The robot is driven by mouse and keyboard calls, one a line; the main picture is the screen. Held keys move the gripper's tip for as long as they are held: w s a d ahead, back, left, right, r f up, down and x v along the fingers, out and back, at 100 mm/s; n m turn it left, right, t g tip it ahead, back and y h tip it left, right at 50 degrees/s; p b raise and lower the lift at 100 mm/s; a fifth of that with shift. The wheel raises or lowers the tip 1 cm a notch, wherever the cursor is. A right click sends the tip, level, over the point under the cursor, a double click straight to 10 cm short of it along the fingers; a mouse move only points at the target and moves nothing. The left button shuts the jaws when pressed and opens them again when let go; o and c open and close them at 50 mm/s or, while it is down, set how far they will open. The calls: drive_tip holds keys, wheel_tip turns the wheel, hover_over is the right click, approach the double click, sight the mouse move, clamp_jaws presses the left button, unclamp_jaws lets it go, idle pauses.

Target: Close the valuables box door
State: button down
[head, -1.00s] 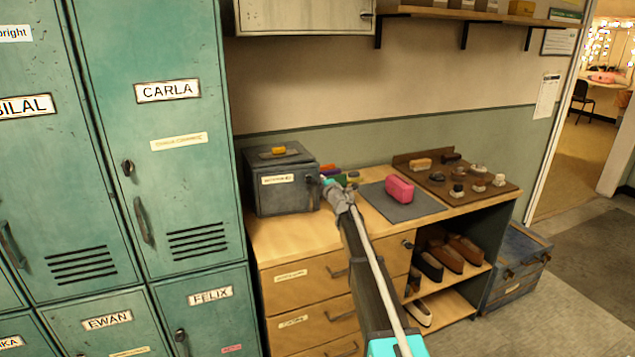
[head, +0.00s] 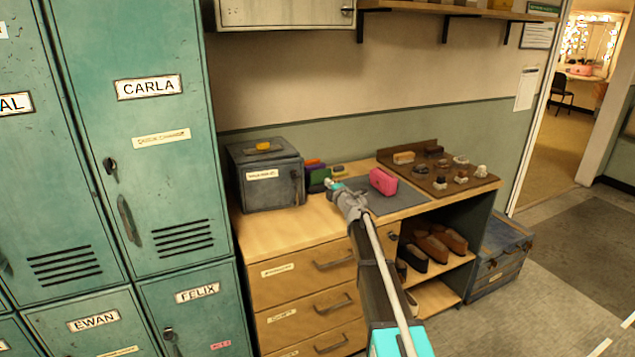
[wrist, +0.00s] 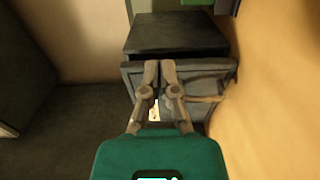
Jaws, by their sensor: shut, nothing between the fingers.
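The valuables box (head: 262,150) is a dark grey metal box on the left end of the wooden counter. Its door (head: 272,188) faces forward, with a pale label and a dark handle at the right. In the wrist view, the box (wrist: 175,35) shows a dark gap between its top and the door panel (wrist: 220,72), so the door looks slightly ajar or nearly flush; I cannot tell which. My gripper (head: 332,185) is shut and empty, to the right of the box in the head view and apart from it. In the wrist view, my fingertips (wrist: 159,68) overlap the door panel.
A pink case (head: 383,181) sits on a grey mat (head: 405,198), beside a brown board (head: 470,183) with small objects. Green lockers (head: 150,150) stand at left.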

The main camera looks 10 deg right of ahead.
drive_tip(key=shift+s+d, duration=0.35)
drive_tip(key=shift+d, duration=0.2)
drive_tip(key=shift+s+d, duration=0.35)
drive_tip(key=shift+d, duration=0.2)
drive_tip(key=s+d+f+m+g+h, duration=0.2)
drive_tip(key=s+d+f+m+h, duration=0.15)
drive_tip(key=s+m, duration=0.3)
drive_tip(key=s+d+f+m+g+h, duration=0.3)
drive_tip(key=s+m+h, duration=0.1)
drive_tip(key=s+m, duration=0.25)
drive_tip(key=s+d+f+m+g+h, duration=0.25)
drive_tip(key=s+m+h, duration=0.2)
drive_tip(key=s, duration=0.25)
drive_tip(key=s+a+f+m+g+y, duration=0.1)
drive_tip(key=s+a+f+g+y, duration=0.1)
drive_tip(key=s, duration=0.6)
drive_tip(key=s+a+f+m+g+y, duration=0.1)
drive_tip(key=s+a+f+g, duration=0.3)
drive_tip(key=s, duration=0.4)
drive_tip(key=s+a+f+m+g+y, duration=0.2)
drive_tip(key=s+a+f+g+y, duration=0.1)
drive_tip(key=s, duration=0.6)
drive_tip(key=shift+a+f+g+y, duration=0.3)
drive_tip(key=shift+a+g+y, duration=0.1)
drive_tip(key=shift+a, duration=0.5)
